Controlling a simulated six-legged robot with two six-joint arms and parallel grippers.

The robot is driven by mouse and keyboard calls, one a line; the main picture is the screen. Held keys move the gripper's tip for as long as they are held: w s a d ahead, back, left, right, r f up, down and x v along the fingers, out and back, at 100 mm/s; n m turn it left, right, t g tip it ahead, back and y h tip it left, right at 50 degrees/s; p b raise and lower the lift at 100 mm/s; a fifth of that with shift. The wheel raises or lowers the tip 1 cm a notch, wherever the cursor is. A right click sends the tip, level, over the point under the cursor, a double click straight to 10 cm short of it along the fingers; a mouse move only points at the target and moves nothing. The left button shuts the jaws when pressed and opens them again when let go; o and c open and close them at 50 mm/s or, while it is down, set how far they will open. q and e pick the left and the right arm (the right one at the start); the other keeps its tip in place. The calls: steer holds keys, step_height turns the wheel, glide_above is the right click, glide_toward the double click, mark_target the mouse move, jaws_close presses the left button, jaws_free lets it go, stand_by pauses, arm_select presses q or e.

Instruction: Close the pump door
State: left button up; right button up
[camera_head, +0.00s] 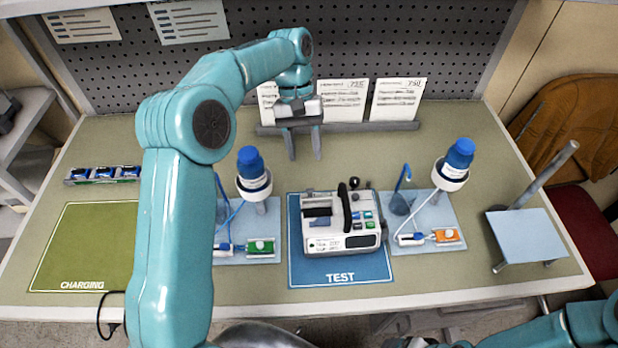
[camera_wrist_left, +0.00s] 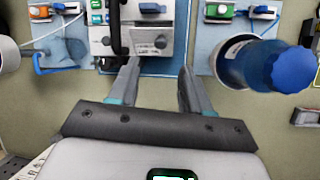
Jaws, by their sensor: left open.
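The white infusion pump (camera_head: 327,240) stands on the blue TEST mat (camera_head: 305,272); it has a black handle (camera_head: 346,205) and coloured buttons. It also shows upside down at the top of the left wrist view (camera_wrist_left: 142,42). I cannot tell clearly where its door stands. My left gripper (camera_head: 304,152) is open and empty, pointing down above the table behind the pump. In the left wrist view the two spread fingers (camera_wrist_left: 158,78) point toward the pump's near edge, with nothing between them. The fingers of my right gripper are out of view.
Blue-capped bottles in white holders (camera_head: 254,180) (camera_head: 453,170) stand on light-blue mats on both sides of the pump, with tubing. A green CHARGING mat (camera_head: 85,245) is empty at left. Cards (camera_head: 398,98) line the back.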

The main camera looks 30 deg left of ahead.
arm_select(q)
steer(key=p+x, duration=0.1)
steer(key=x, duration=0.7)
steer(key=shift+s+r, duration=0.1)
steer(key=shift+s+f, duration=0.1)
steer(key=shift+f, duration=0.45)
steer(key=shift+d, duration=0.1)
steer(key=shift+c, duration=0.3)
jaws_close()
